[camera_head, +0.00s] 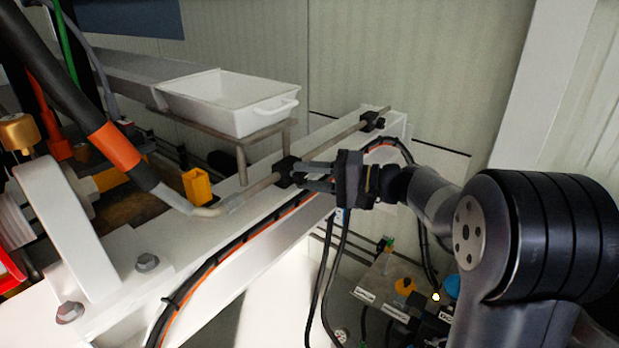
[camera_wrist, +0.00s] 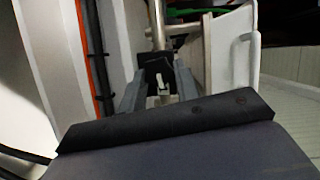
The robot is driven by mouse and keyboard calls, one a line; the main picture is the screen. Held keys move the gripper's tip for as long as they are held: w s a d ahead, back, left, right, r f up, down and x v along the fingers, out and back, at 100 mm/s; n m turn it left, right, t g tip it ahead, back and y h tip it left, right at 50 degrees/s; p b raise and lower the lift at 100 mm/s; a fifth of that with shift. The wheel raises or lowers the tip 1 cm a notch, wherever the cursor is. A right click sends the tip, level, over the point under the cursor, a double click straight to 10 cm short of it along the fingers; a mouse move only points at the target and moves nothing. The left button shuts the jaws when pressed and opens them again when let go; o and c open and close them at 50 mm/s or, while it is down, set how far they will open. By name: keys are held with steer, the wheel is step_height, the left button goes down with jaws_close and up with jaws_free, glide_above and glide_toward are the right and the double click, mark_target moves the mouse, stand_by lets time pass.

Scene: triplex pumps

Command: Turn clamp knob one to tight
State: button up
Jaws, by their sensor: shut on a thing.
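A thin metal pipe (camera_head: 340,136) runs along a white beam and is held by black clamps. My gripper (camera_head: 298,175) is at the nearer clamp (camera_head: 284,166), its fingers reaching it from the right. In the wrist view the two grey fingers (camera_wrist: 157,92) stand on either side of a small pale knob (camera_wrist: 163,88) in front of the black clamp block (camera_wrist: 154,64). The gripper is shut on this knob. A second black clamp (camera_head: 373,121) sits farther along the pipe, apart from the gripper. No number shows on either clamp.
A white tray (camera_head: 264,115) stands on a metal rack behind the pipe. Black and orange cables (camera_head: 222,262) run along the beam below the gripper. A box with coloured knobs (camera_head: 384,283) stands lower right. A yellow block (camera_head: 197,186) is left of the clamp.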

steer(key=shift+f+m+y, duration=0.15)
steer(key=shift+m+y, duration=0.15)
steer(key=shift+m, duration=0.5)
steer(key=o, duration=1)
steer(key=shift+c, duration=0.2)
steer(key=shift+f, duration=0.1)
steer(key=shift+f, duration=0.1)
steer(key=shift+d, duration=0.1)
